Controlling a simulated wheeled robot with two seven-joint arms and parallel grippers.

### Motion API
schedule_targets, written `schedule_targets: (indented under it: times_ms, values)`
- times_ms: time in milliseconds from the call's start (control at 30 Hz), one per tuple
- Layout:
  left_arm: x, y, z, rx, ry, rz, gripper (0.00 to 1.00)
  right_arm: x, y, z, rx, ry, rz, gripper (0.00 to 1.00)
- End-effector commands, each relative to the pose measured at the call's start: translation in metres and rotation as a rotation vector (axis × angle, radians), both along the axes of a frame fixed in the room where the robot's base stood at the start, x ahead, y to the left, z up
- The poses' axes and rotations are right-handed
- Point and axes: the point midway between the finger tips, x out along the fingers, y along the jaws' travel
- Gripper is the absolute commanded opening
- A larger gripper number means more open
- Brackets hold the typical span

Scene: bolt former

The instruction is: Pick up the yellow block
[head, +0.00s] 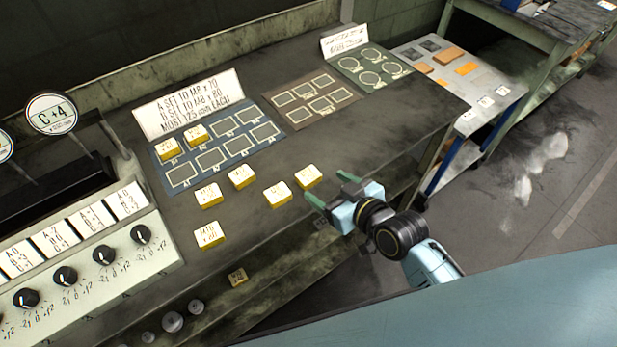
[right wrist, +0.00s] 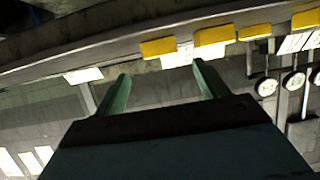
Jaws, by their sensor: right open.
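Several yellow blocks with white labelled tops lie on the dark bench. The nearest yellow block (head: 308,177) sits just left of my right gripper (head: 328,188), near the bench's front edge. Another yellow block (head: 277,194) lies left of it, and others (head: 241,177) (head: 208,195) (head: 209,235) are farther left. Two more (head: 169,149) (head: 196,135) sit on the blue mat. My right gripper is open and empty, its green fingers apart. In the right wrist view, a yellow block (right wrist: 158,47) shows beyond the fingers (right wrist: 162,72), apart from them. My left gripper is not in view.
The blue mat (head: 184,192), a brown mat (head: 341,103) and a green mat (head: 388,83) lie along the bench. A knob panel (head: 88,262) is at the left. One block (head: 237,277) lies on a lower ledge. A side table (head: 437,82) stands at the right.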

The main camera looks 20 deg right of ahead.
Motion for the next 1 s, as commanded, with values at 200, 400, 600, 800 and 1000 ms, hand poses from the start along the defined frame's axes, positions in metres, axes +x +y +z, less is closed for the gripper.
schedule_targets:
  times_ms: [200, 400, 600, 800, 1000]
  values:
    - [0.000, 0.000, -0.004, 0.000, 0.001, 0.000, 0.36, 0.022, 0.009, -0.010, 0.001, 0.000, 0.000, 0.73]
    - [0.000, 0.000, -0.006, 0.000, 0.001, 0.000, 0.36, 0.039, 0.017, -0.016, 0.002, 0.000, 0.000, 0.73]
    - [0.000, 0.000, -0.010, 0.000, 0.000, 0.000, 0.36, 0.063, 0.027, -0.027, -0.001, 0.001, -0.001, 0.73]
    - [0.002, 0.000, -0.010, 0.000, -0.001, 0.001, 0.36, 0.069, 0.029, -0.029, -0.001, 0.001, -0.001, 0.73]
    - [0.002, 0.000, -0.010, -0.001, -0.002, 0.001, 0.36, 0.069, 0.029, -0.029, -0.001, 0.001, -0.001, 0.64]
